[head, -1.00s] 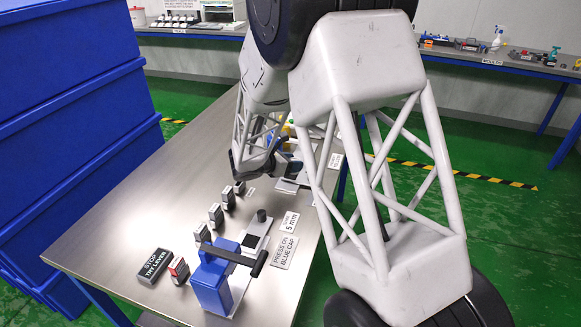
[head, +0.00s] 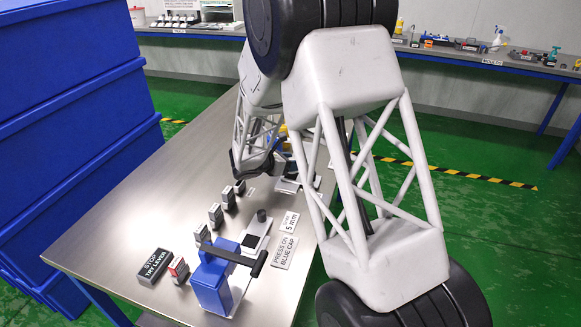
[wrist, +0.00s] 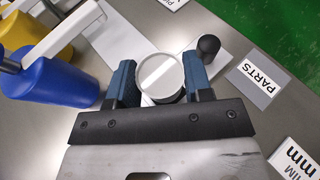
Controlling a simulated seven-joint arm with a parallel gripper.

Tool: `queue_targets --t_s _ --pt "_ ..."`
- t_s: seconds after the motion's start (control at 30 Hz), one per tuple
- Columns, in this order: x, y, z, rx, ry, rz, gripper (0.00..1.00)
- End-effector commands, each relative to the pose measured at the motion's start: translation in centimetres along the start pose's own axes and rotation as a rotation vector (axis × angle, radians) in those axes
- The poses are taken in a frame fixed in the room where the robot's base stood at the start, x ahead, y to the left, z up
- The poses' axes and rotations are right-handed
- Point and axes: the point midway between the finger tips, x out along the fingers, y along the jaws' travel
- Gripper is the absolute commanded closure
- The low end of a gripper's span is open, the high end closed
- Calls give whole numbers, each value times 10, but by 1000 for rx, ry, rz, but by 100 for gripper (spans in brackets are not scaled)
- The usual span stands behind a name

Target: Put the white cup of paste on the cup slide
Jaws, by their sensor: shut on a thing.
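The white cup (wrist: 161,78) is seen from above in the wrist view, with a pale band across its round top. My gripper (wrist: 158,84) is shut on it, with one blue finger at each side. A light flat slide plate (wrist: 192,28) with a black knob (wrist: 208,46) lies beyond and partly behind the cup. I cannot tell whether the cup touches this plate or is above it. In the head view my arm hides the cup, and only the dark wrist end shows over the far part of the table.
A blue cylinder (wrist: 52,82) and a yellow one (wrist: 22,32) stand left of my gripper. A PARTS label (wrist: 262,82) lies to the right. A blue lever press (head: 211,283) and several small blocks stand nearer. The table's left side (head: 150,200) is clear.

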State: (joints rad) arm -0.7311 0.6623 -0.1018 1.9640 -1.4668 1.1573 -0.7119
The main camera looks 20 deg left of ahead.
Motion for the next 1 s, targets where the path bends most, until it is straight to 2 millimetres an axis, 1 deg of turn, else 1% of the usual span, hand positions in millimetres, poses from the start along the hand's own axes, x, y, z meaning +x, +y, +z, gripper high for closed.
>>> queue_targets --t_s 0.03,0.23,0.8,0.83,0.97,1.0 --pt "2 0 -5 -2 0 0 77" --pt "7 1 -16 0 0 0 77" --pt "9 1 -22 0 0 0 77" --pt "9 1 -21 1 0 0 49" --pt "9 1 -21 1 0 0 29" --pt "9 1 -21 1 0 0 28"
